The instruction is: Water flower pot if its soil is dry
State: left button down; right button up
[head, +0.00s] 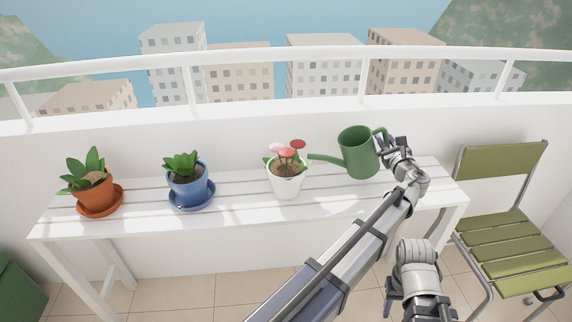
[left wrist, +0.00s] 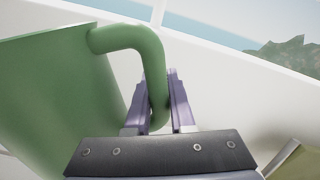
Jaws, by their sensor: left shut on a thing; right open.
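The green watering can (head: 360,158) is at the right part of the white bench, its body leaning slightly left. Its spout points left, with the tip near the rim of the white flower pot (head: 288,186), which holds red and pink flowers. I cannot see water or tell whether the pot's soil is dry. My left gripper (head: 384,143) is shut on the can's handle; the left wrist view shows both fingers (left wrist: 160,103) around the green handle (left wrist: 150,60). I cannot tell whether the can's base touches the bench. My right gripper (head: 414,312) is open and low, at the bottom edge.
A blue pot (head: 188,189) and a terracotta pot (head: 92,193), both with plants and saucers, stand left on the bench (head: 240,200). A green slatted chair (head: 505,240) stands right. A white railing (head: 270,60) runs behind. The bench's front strip is clear.

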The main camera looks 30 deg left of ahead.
pick_arm(q)
jog(key=shift+s+a+r+n+p, duration=0.2)
jog(key=shift+a+r+n+p, duration=0.05)
jog(key=shift+r+p, duration=0.3)
jog(key=shift+s+a+r+n+p, duration=0.15)
jog(key=shift+a+r+n+p, duration=0.15)
jog(key=shift+r+p, duration=0.2)
jog(key=shift+s+a+r+n+p, duration=0.2)
jog(key=shift+r+n+p, duration=0.05)
jog(key=shift+r+p, duration=0.25)
pick_arm(e)
jog(key=shift+w+a+r, duration=0.1)
jog(key=shift+a+r, duration=0.25)
jog(key=shift+r, duration=0.45)
jog(key=shift+a+r, duration=0.3)
jog(key=shift+r, duration=0.45)
dwell(0.6)
